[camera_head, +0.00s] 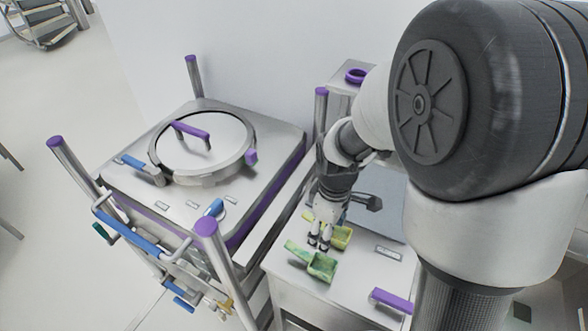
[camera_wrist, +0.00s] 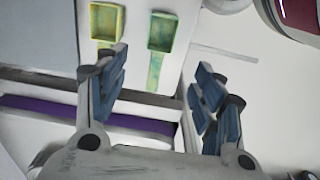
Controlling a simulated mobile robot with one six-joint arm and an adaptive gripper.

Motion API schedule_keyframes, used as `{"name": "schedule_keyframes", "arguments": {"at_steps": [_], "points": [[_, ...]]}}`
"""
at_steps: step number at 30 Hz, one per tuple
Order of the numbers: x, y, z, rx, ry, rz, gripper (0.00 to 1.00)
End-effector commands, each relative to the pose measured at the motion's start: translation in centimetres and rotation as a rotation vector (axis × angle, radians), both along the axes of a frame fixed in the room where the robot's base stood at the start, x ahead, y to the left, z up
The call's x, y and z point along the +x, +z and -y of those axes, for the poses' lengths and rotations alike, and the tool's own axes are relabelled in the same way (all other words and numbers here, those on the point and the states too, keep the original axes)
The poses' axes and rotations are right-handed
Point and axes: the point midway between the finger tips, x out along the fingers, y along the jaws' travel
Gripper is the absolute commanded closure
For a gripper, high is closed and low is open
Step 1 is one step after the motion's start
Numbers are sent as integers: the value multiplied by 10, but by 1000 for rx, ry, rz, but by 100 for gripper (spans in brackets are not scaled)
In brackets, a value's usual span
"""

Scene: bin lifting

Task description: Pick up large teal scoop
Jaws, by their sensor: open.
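A green scoop, the nearest in colour to teal, lies on the light worktop, with its bowl (camera_head: 322,269) to the right and its handle to the upper left in the head view. In the wrist view its bowl (camera_wrist: 162,32) is at the top middle and its handle points down between my fingers. A yellow scoop (camera_head: 342,238) lies beside it; it also shows in the wrist view (camera_wrist: 106,20), left of the green one. My gripper (camera_head: 319,243) is open and empty, fingers pointing down near both scoops; it also shows in the wrist view (camera_wrist: 160,68). I cannot tell its exact height.
A steel unit with a round lid (camera_head: 205,145) and purple-capped posts stands at the left. A blue rail (camera_head: 130,232) with hanging tools is at its front. A purple handle (camera_head: 391,300) is at the worktop's front right. My arm covers the right side.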

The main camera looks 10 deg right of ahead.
Motion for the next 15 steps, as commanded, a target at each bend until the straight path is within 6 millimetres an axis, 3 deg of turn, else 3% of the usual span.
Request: {"name": "schedule_keyframes", "arguments": {"at_steps": [5, 15], "points": [[1, -20, 0, 0, 29, -15, 28], [1, -93, 0, 0, 27, -17, 28]]}}
